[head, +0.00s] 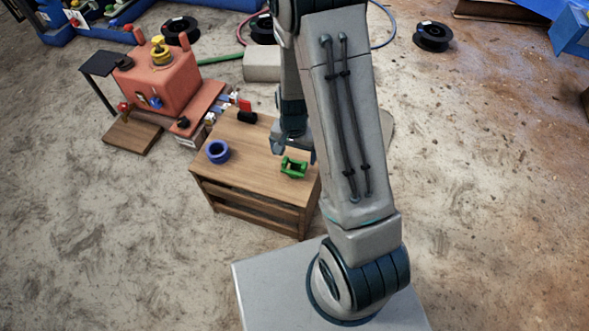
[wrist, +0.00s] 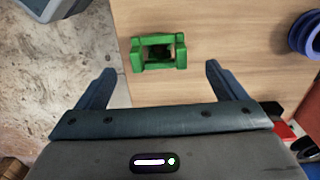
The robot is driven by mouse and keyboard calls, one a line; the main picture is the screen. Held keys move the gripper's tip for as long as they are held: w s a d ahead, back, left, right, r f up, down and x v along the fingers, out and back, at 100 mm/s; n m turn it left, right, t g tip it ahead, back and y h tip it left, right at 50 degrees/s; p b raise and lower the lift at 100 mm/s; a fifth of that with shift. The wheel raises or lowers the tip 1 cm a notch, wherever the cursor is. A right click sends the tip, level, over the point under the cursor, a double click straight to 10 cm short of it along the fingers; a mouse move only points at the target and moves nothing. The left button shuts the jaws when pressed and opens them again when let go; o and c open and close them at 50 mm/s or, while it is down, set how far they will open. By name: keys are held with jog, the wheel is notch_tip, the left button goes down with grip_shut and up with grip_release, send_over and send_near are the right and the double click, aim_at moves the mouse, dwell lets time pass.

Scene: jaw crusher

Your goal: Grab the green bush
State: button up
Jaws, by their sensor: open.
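The green bush (head: 293,167) is a small green, frame-like piece on the wooden table, near its right edge in the head view. In the wrist view the green bush (wrist: 158,52) lies ahead of my fingers, roughly centred between them, with a dark opening in its middle. My gripper (wrist: 160,82) is open and empty, its two fingers spread wide to either side. In the head view my gripper (head: 293,148) hangs just behind the green bush, apart from it; my arm partly hides it.
A blue ring (head: 217,151) stands at the left of the wooden table (head: 252,198); it also shows in the wrist view (wrist: 304,36). Small red, black and white parts (head: 244,106) are at the table's back. An orange machine (head: 163,80) stands behind left. The tabletop between ring and bush is clear.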

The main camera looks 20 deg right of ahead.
aim_at(295, 163)
notch_tip(295, 163, down, 6)
jog(key=b, duration=0.2)
jog(key=shift+d+r+b, duration=0.15)
jog(key=shift+b, duration=0.25)
jog(key=shift+r, duration=0.1)
jog(key=c, duration=1.2)
jog(key=shift+c, duration=0.2)
